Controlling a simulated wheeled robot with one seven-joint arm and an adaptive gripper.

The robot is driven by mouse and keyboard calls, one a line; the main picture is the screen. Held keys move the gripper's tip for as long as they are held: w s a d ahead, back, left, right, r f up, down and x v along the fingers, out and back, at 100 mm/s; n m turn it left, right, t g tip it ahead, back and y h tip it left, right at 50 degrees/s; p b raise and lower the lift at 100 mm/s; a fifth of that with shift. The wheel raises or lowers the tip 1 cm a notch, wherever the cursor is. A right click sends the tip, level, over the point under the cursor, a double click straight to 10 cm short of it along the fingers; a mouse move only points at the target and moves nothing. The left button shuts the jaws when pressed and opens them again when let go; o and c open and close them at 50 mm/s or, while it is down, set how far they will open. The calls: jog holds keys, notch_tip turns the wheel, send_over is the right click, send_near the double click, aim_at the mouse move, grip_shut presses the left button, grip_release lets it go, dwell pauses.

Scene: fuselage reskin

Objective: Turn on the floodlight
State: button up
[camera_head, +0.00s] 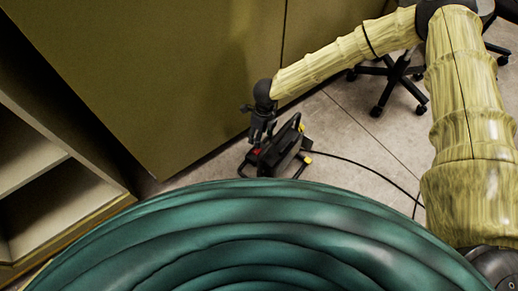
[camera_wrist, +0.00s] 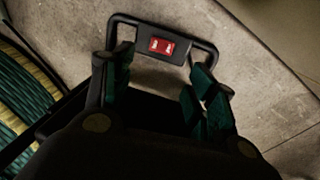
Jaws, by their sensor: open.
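The floodlight (camera_head: 281,150) is a black lamp on a tubular stand with yellow knobs, resting on the floor by the cabinet. Its face shows no glow in the head view. A red switch (camera_head: 256,151) sits on its frame. In the wrist view the red rocker switch (camera_wrist: 162,46) with white marks is on the black handle bar (camera_wrist: 205,52). My gripper (camera_head: 262,136) points down just above the switch end of the floodlight. In the wrist view my gripper (camera_wrist: 158,64) is open, its fingers on either side below the switch. I cannot tell whether they touch the frame.
A tall olive cabinet (camera_head: 160,75) stands close behind and left of the floodlight. Open shelves (camera_head: 30,160) are at the left. A black cable (camera_head: 360,165) runs right across the floor. Office chair bases (camera_head: 385,85) stand at the upper right, with free floor between.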

aim_at(259, 151)
jog(key=f+b, duration=0.1)
jog(key=f, duration=0.2)
jog(key=f+b, duration=0.1)
jog(key=f, duration=0.1)
jog(key=f+b, duration=0.2)
jog(key=f, duration=0.1)
jog(key=shift+s+a+f, duration=0.3)
jog(key=shift+s+f, duration=0.05)
jog(key=shift+c, duration=0.2)
